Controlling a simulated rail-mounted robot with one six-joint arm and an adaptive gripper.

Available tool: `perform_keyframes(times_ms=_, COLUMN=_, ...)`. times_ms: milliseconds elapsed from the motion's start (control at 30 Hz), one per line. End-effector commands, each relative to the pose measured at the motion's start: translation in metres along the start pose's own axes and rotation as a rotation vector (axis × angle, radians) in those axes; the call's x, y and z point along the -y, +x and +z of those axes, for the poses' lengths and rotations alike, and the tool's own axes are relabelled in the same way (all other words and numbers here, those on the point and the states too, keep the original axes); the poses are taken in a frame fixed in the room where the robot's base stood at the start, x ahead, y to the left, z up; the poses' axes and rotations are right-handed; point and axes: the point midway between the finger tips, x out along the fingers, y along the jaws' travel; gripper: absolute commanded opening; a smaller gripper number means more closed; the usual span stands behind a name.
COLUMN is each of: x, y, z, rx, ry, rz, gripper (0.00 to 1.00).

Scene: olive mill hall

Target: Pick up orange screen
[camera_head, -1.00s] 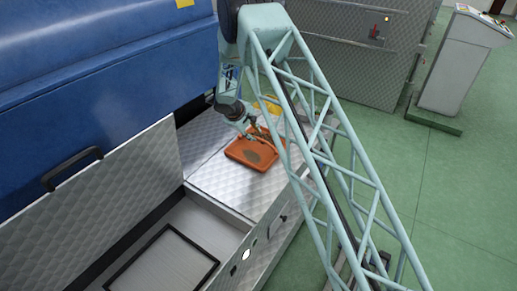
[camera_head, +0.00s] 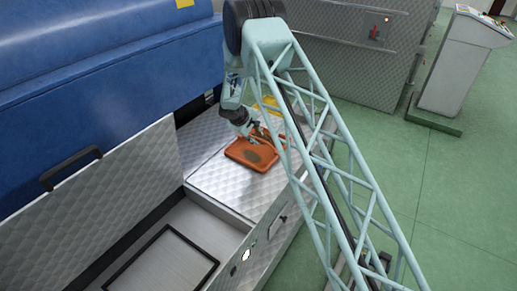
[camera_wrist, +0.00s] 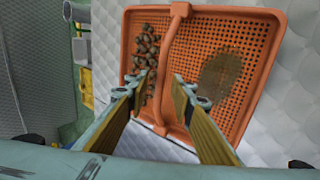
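The orange screen (camera_head: 247,154) lies on the quilted metal top of the machine. In the wrist view the orange screen (camera_wrist: 240,37) is a perforated tray with a raised rim and a handle bar (camera_wrist: 170,65) across it. Several olives (camera_wrist: 145,50) lie left of the bar and a brownish patch (camera_wrist: 220,75) is right of it. My gripper (camera_wrist: 166,88) is open, with its two fingers apart on either side of the bar's line. In the head view my gripper (camera_head: 262,131) is just above the screen. Whether the fingers touch the screen cannot be told.
A yellow object (camera_head: 268,104) is behind the screen. The blue machine hood (camera_head: 110,60) rises at the left, with an open metal bay (camera_head: 190,235) in front. A control console (camera_head: 465,60) stands at the far right on open green floor.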

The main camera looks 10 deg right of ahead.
Motion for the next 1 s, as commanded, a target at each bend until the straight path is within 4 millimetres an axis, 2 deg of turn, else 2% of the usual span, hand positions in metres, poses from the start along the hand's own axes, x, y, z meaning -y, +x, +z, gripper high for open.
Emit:
perform_keyframes(times_ms=200, x=0.003, y=0.025, z=0.000, rx=0.001, ry=0.001, rz=0.000, gripper=0.22)
perform_keyframes(times_ms=400, x=0.001, y=0.038, z=-0.001, rx=-0.001, ry=0.001, rz=0.001, gripper=0.22)
perform_keyframes(times_ms=1000, x=0.002, y=0.040, z=-0.001, rx=0.000, ry=0.000, rz=0.000, gripper=0.22)
